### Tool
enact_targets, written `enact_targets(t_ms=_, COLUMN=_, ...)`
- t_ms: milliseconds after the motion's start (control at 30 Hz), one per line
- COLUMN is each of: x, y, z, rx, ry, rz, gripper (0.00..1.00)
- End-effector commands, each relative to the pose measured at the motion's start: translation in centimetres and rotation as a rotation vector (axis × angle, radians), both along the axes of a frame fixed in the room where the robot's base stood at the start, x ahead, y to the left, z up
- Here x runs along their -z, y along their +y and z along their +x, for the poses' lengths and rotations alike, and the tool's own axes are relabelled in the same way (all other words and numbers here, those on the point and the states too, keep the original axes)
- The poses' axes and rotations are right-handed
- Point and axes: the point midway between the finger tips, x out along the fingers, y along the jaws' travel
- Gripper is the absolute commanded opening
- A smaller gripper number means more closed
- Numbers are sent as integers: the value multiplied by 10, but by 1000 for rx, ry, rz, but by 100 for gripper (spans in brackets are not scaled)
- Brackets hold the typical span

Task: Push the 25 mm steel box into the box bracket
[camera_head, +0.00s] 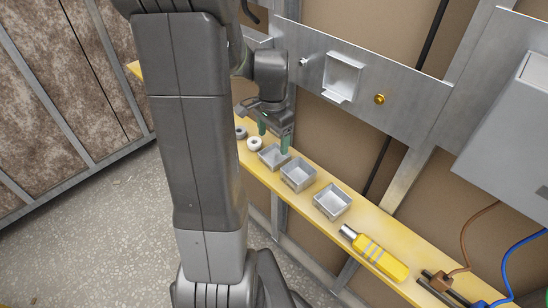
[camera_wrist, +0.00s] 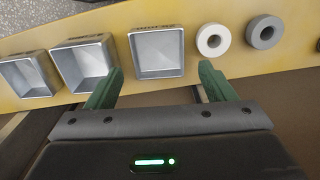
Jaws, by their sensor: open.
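Three open grey steel boxes stand in a row on the yellow shelf: a left one (camera_head: 274,157), a middle one (camera_head: 298,174) and a right one (camera_head: 332,202) in the head view. I cannot tell which is the 25 mm box; the markings are too small to read. The box bracket (camera_head: 342,76), a square metal frame with a lower lip, is on the metal plate above and looks empty. My gripper (camera_head: 273,138) is open and empty, its green fingers close to the left box. In the wrist view that box (camera_wrist: 156,72) lies just ahead, between the fingertip lines.
A white ring (camera_head: 254,144) and a grey ring (camera_head: 241,132) lie beside the left box on the shelf (camera_head: 315,182). A yellow tool (camera_head: 375,254) and cables are farther right. A brass fitting (camera_head: 379,99) sits right of the bracket. A grey cabinet (camera_head: 505,130) juts out at right.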

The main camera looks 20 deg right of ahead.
Motion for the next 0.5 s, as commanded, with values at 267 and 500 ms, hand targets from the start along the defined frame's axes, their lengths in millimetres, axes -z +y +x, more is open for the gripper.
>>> enact_targets(t_ms=267, x=27, y=-2, z=-2, rx=0, ry=4, rz=2, gripper=76)
enact_targets(t_ms=500, x=54, y=-3, z=-2, rx=-1, ry=1, rz=1, gripper=76)
